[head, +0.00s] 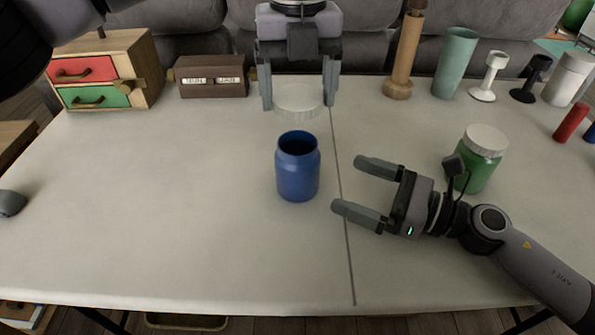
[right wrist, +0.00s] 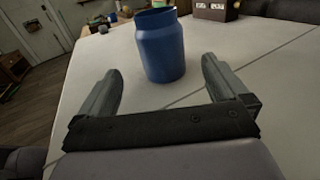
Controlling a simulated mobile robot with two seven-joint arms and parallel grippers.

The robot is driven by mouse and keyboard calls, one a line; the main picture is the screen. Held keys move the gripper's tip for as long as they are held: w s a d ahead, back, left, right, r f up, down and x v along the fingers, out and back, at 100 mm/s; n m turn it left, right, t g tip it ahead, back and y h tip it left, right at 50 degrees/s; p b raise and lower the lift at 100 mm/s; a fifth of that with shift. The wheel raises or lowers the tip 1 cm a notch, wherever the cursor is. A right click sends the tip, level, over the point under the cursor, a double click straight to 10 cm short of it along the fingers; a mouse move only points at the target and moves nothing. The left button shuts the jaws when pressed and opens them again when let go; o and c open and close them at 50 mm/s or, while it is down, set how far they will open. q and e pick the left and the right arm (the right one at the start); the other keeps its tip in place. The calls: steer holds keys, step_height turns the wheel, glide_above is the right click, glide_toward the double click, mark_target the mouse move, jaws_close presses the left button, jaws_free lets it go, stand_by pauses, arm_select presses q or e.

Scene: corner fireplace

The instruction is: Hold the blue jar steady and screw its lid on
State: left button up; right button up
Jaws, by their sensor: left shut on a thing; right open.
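The open blue jar (head: 298,176) stands upright on the table, its dark mouth uncovered. My left gripper (head: 298,103) is shut on the white lid (head: 298,98) and holds it behind and above the jar, apart from it. My right gripper (head: 347,183) is open and empty to the right of the jar, its fingers pointing at it. In the right wrist view the blue jar (right wrist: 162,48) stands ahead, in line with the gap between the open fingers (right wrist: 160,75). The jar looks clear of both fingers.
A green jar with a white lid (head: 478,165) stands behind my right wrist. A drawer box (head: 135,60) and a brown box (head: 210,77) are at the back left. A wooden holder (head: 405,60), teal cup (head: 455,62) and other items line the back right. The front left table (head: 150,220) is clear.

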mark_target(295, 163)
steer(key=x, duration=1.2)
steer(key=shift+w, duration=0.1)
steer(key=c, duration=1.4)
arm_select(q)
steer(key=shift+f, duration=2.5)
arm_select(e)
steer(key=shift+d, duration=0.1)
arm_select(q)
steer(key=shift+f, duration=0.9)
steer(key=shift+f, duration=0.5)
